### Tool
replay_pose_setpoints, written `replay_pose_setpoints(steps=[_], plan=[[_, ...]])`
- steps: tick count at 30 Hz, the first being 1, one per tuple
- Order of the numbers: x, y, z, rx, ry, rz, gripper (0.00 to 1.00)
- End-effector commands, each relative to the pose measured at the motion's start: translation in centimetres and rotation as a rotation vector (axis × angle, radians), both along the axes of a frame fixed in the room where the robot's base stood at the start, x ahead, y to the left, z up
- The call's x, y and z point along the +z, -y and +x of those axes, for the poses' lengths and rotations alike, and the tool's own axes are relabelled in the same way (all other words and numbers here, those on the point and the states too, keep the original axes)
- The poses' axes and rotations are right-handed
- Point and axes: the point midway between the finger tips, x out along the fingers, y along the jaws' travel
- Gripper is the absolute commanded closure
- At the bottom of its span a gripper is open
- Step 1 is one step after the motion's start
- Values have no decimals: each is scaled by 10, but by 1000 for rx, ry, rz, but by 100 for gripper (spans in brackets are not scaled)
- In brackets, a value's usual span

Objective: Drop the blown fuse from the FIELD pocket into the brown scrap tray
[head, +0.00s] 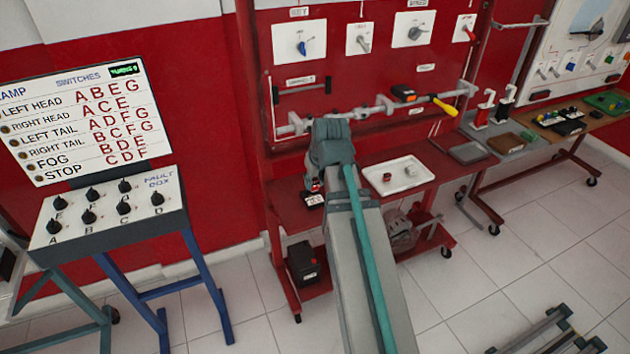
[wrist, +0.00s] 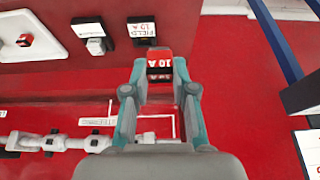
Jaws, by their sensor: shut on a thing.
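My gripper (wrist: 160,75) has its two teal fingers shut on a red fuse (wrist: 158,68) marked 10 A. In the wrist view the fuse overlaps the near edge of the black FIELD pocket (wrist: 142,30); I cannot tell how high it is above the bench. In the head view my arm hides most of the gripper, which is over the left part of the red bench. The brown tray (head: 508,146) lies flat on the grey bench to the right, well away from the gripper.
A white tray (head: 402,166) with small parts stands on the red bench (head: 440,166). A grey tray (head: 467,153) lies left of the brown one. Another black pocket with a pale fuse (wrist: 95,45) is beside FIELD.

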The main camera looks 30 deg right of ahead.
Motion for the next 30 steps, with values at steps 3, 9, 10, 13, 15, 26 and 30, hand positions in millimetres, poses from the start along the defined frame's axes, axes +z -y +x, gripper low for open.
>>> replay_pose_setpoints(steps=[3,9,10,13,15,26,30], plan=[[8,0,0,0,0,0,91],[17,0,0,0,0,0,91],[18,0,0,0,0,0,91],[23,0,0,0,0,0,91],[26,0,0,0,0,0,91],[32,0,0,0,-1,0,91],[32,0,0,0,0,0,91]])
